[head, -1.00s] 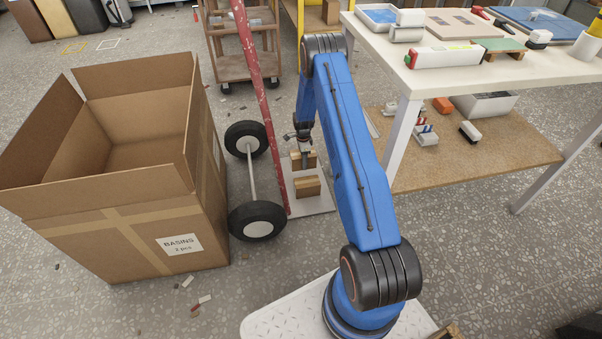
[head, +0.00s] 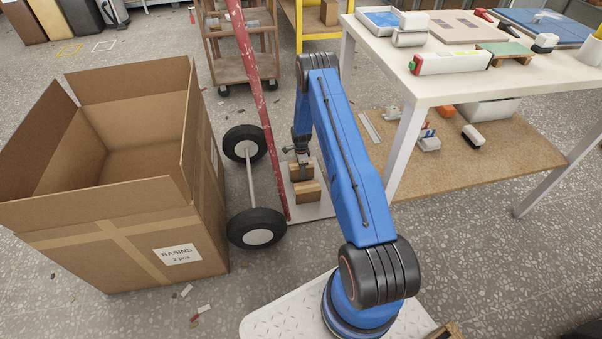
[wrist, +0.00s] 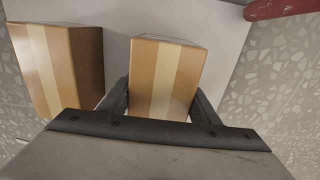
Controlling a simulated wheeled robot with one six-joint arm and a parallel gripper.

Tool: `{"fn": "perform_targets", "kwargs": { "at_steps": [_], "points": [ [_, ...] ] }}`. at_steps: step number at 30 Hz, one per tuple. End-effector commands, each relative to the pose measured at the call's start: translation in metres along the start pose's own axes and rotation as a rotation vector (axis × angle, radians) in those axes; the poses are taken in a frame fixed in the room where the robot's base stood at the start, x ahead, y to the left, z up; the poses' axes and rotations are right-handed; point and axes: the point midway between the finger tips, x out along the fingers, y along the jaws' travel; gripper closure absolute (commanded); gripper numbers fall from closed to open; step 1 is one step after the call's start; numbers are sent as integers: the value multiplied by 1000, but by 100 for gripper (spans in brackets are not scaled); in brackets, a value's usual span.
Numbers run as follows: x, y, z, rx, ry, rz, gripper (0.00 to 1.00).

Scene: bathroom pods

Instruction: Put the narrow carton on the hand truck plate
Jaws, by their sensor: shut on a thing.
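The narrow carton (wrist: 163,80), brown with a pale tape strip, is between the two fingers of my gripper (wrist: 163,104) in the wrist view. My gripper is shut on it from above. In the head view the held carton (head: 301,172) is upright over the light grey hand truck plate (head: 318,209), also seen in the wrist view (wrist: 225,30). I cannot tell for sure whether its bottom touches the plate. A second taped carton (wrist: 57,65) stands beside it on the plate with a gap between; it is the nearer one in the head view (head: 307,191).
The hand truck's red post (head: 255,90) and black wheels (head: 257,228) are just left of my gripper. A large open basins box (head: 110,240) stands further left. A white table (head: 450,85) with a low shelf (head: 500,160) is at the right.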

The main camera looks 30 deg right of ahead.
Motion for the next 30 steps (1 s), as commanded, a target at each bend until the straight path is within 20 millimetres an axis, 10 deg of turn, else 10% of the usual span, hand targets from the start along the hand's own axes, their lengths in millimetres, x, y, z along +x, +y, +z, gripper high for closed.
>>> {"fn": "perform_targets", "kwargs": {
  "at_steps": [15,16,18,30],
  "points": [
    [19,0,0,0,0,-1,80],
    [20,0,0,0,0,0,42],
    [19,0,0,0,0,-1,25],
    [14,0,0,0,0,-1,25]
  ]
}}
